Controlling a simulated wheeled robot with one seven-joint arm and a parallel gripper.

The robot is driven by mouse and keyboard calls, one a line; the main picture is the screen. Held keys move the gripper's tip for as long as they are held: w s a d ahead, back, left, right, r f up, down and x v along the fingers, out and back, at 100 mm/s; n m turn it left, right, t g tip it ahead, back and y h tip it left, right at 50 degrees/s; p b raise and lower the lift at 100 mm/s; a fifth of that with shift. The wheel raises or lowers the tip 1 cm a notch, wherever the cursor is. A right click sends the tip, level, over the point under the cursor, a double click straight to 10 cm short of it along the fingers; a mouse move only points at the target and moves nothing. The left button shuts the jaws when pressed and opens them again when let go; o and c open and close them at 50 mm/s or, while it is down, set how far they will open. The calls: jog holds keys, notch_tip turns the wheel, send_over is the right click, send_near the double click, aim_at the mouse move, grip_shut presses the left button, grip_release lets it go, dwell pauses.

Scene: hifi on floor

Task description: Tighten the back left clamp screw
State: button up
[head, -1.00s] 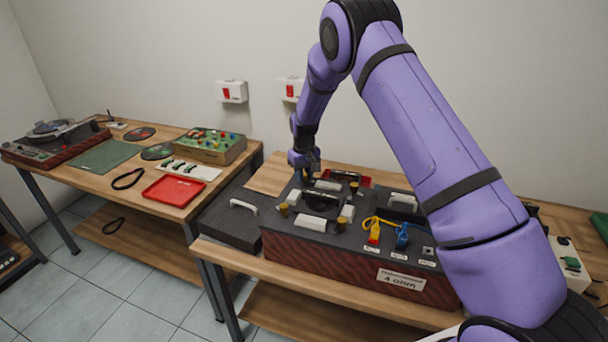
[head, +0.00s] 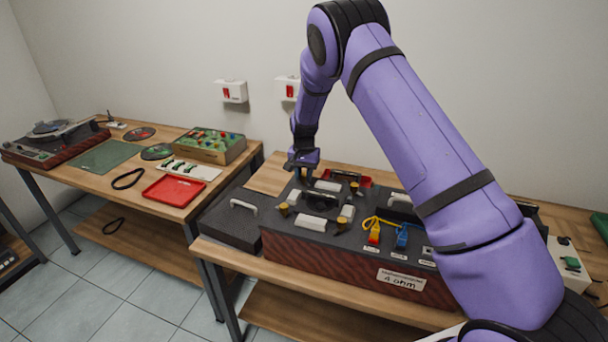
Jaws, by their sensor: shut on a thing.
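The dark box with the reddish front (head: 330,272) and a "4 ohm" label stands on the right bench. On its top, a round black part (head: 320,201) sits among white blocks, with brass-coloured clamp screws around it. The front left screw (head: 284,208) and the front right screw (head: 341,224) stand clear. My gripper (head: 305,178) points down at the back left corner of this group, shut on the back left clamp screw. My fingers mostly hide that screw, and its thread cannot be seen.
Yellow and blue plugs with cables (head: 374,232) stand right of the clamp group. A black case with a white handle (head: 243,206) lies left of the box. A red tray (head: 174,190) lies on the left bench. My arm covers the box's right end.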

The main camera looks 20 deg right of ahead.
aim_at(304, 174)
jog(key=shift+m, duration=0.5)
jog(key=o, duration=0.9)
jog(key=shift+r, duration=0.15)
notch_tip(304, 174, up, 11)
jog(key=shift+f, duration=0.2)
